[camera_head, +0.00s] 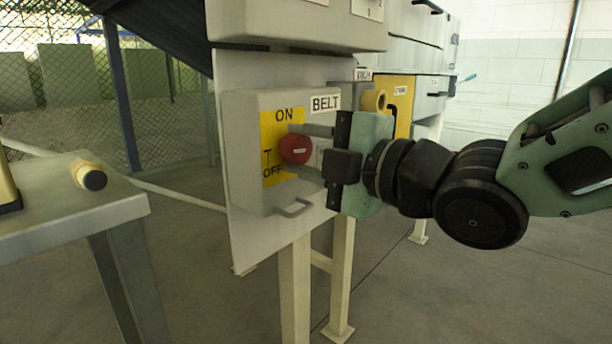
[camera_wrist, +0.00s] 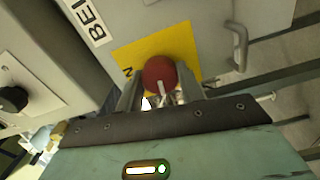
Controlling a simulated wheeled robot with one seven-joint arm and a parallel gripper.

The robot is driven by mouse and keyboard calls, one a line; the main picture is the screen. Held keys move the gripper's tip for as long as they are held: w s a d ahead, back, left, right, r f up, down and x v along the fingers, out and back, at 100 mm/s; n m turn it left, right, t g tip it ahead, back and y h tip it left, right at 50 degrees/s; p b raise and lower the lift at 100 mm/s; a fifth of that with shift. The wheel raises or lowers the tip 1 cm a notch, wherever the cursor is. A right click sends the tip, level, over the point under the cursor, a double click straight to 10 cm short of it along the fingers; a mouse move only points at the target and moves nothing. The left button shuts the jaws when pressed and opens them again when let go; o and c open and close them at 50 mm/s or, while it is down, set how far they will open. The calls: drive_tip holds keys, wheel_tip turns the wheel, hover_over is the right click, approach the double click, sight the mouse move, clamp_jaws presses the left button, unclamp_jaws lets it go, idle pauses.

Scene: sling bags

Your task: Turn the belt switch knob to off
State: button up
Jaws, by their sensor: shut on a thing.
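The red belt switch knob (camera_head: 295,150) sits on a yellow plate (camera_head: 268,133) marked ON above and OFF below, on the grey box labelled BELT (camera_head: 325,103). A pale mark lies roughly level across the knob in the head view. My gripper (camera_head: 301,151) reaches in from the right, one finger above the knob and one below, shut on it. In the wrist view the red knob (camera_wrist: 160,72) sits between the two fingers, with its pale mark pointing towards my gripper. The fingers hide part of the plate, and where the knob's pointer is set cannot be read surely.
A handle (camera_head: 293,208) sticks out at the box's lower edge. Another yellow switch panel (camera_head: 402,105) stands behind my gripper. A grey table (camera_head: 75,215) with a yellow, black-ended part (camera_head: 88,174) is at the left. A larger box overhangs above.

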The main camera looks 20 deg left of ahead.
drive_tip(key=shift+f+n+b, duration=0.15)
drive_tip(key=shift+n+b, duration=0.55)
drive_tip(key=shift+n, duration=0.3)
drive_tip(key=o, duration=1)
drive_tip(key=p+v, duration=0.1)
drive_tip(key=v, duration=1.6)
drive_tip(key=shift+d+p, duration=0.2)
drive_tip(key=shift+p, duration=0.2)
